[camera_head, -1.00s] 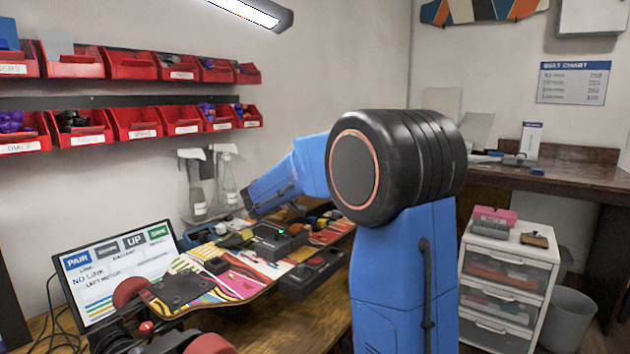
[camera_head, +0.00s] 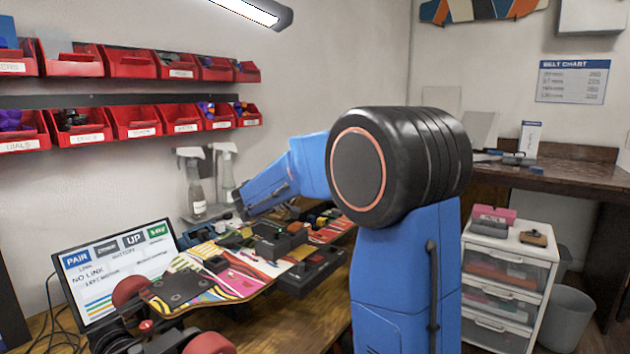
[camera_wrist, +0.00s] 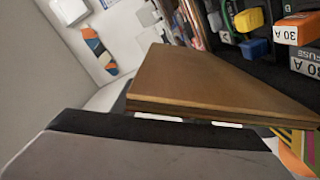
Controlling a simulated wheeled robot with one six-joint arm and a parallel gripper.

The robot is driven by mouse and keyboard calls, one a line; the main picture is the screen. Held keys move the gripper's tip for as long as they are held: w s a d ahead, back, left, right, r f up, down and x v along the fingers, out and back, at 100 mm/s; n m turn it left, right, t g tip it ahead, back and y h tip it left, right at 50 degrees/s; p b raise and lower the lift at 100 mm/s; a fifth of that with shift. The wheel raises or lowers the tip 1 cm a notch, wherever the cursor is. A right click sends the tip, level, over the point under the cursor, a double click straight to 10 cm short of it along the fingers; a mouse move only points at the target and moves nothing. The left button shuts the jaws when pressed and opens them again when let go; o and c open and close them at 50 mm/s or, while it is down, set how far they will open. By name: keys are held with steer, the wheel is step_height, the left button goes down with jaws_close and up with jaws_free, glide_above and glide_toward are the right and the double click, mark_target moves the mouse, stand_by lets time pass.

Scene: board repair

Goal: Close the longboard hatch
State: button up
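The longboard (camera_head: 235,282) lies on the bench in the head view, its deck brightly patterned, with dark boxes (camera_head: 275,243) on its middle. My arm's far end reaches over the bench behind the board; its fingers cannot be made out there. In the wrist view a flat brown panel (camera_wrist: 205,85) stands close in front of the camera. I cannot tell for sure whether it is the hatch. A grey and black block, seemingly my gripper (camera_wrist: 150,145), fills the bottom and lies close against the panel's near edge. Contact and finger opening cannot be told.
Fuses marked 30 A (camera_wrist: 297,30) sit in a dark holder beyond the panel. A screen (camera_head: 115,270) reading NO LINK stands left of the board. Spray bottles (camera_head: 195,185) stand behind it. Red bins (camera_head: 135,122) line the wall. A white drawer cart (camera_head: 505,285) stands right.

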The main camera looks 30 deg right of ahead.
steer(key=v, duration=1.4)
steer(key=shift+s+a, duration=0.15)
steer(key=shift+a, duration=0.2)
